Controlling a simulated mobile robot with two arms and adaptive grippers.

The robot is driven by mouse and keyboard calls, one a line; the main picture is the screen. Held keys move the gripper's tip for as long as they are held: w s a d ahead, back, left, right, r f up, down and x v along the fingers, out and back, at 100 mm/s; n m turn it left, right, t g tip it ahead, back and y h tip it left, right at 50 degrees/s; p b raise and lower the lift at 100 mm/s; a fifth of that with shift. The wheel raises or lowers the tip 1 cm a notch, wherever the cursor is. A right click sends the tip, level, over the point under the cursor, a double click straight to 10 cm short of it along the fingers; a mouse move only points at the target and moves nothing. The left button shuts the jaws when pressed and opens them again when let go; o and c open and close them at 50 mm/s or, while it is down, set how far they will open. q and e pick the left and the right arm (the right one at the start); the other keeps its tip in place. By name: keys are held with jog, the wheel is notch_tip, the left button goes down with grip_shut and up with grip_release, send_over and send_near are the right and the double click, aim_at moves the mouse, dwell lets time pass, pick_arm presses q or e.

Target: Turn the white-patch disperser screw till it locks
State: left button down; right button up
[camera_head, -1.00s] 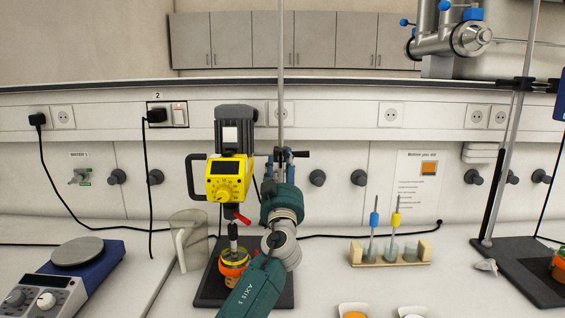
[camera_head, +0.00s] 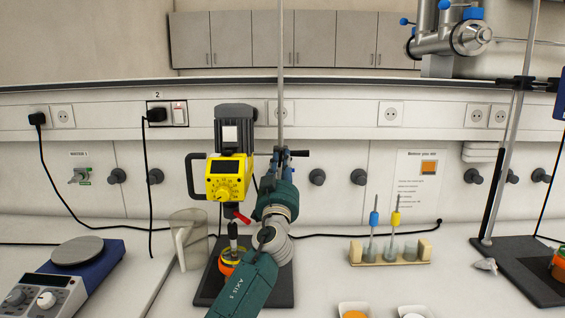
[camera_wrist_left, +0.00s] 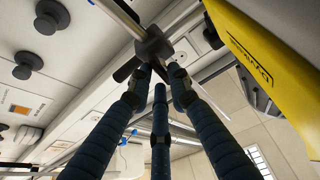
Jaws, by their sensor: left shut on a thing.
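The yellow and black disperser (camera_head: 230,178) with a white patch on its grey motor stands left of centre in the head view, in front of a metal rod (camera_head: 281,60). My left gripper (camera_head: 283,160) is beside it at the rod, partly hidden by my own wrist. In the left wrist view my left gripper (camera_wrist_left: 159,72) has its dark blue fingers shut around a black clamp screw (camera_wrist_left: 153,45) by the rod. The screw's inner end is hidden. The disperser's yellow side (camera_wrist_left: 275,60) shows close on the right there. My right gripper is not in view.
An orange-filled vessel (camera_head: 228,264) is under the disperser on the dark stand base (camera_head: 208,290). A clear jug (camera_head: 188,242) stands left of it, and a hotplate (camera_head: 62,275) farther left. A wooden rack (camera_head: 390,257) stands to the right.

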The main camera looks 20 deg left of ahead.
pick_arm(q)
jog(key=m+h+p, duration=0.1)
jog(key=m, duration=0.1)
jog(key=shift+a+r+m, duration=0.1)
jog(key=shift+m, duration=0.2)
jog(key=shift+f+m+h, duration=0.2)
jog(key=shift+m+h, duration=0.2)
jog(key=shift+m, duration=0.1)
jog(key=c, duration=1.6)
grip_release()
